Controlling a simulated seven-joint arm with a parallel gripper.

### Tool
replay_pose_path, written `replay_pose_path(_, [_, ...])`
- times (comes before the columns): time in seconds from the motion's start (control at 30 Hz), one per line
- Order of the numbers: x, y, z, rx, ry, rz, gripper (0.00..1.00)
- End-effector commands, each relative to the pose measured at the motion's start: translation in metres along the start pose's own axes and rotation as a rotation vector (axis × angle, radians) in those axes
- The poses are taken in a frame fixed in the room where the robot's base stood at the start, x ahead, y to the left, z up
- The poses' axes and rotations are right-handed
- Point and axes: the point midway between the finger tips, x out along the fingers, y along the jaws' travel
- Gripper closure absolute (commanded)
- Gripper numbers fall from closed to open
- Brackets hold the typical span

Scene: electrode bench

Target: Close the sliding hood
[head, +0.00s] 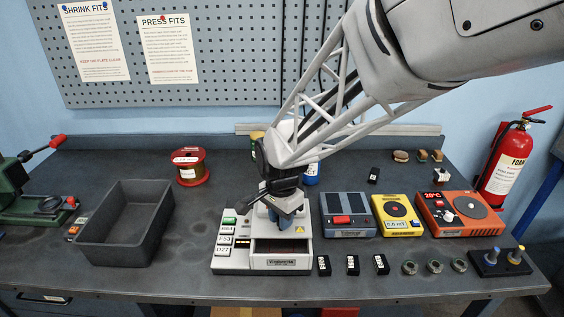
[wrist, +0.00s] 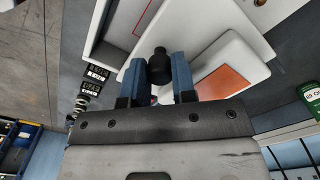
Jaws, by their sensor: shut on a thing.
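A white and grey bench unit (head: 231,265) stands at the front middle of the bench in the head view. It has a column of labelled buttons on its left and a dark recess (head: 281,246) open at its front. A pale hood (head: 300,219) lies behind the recess, largely covered by my gripper (head: 283,214). In the wrist view, the blue fingers of my gripper (wrist: 160,84) stand on either side of a black knob (wrist: 159,60) and are shut on it. The pale hood (wrist: 214,52) shows around the knob there. My gripper hides where the knob joins the hood.
A dark open bin (head: 157,214) stands left of the unit, and a red spool (head: 190,172) behind. Blue-grey (head: 346,226), yellow (head: 396,219) and orange (head: 453,218) devices stand on the right. Small black blocks (head: 353,265) and metal rings (head: 434,267) lie along the front.

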Motion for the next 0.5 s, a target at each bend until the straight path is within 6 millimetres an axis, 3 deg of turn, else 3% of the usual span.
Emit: replay_pose_path(0.5, [-0.001,0.034,0.034,-0.001,0.000,-0.002,1.00])
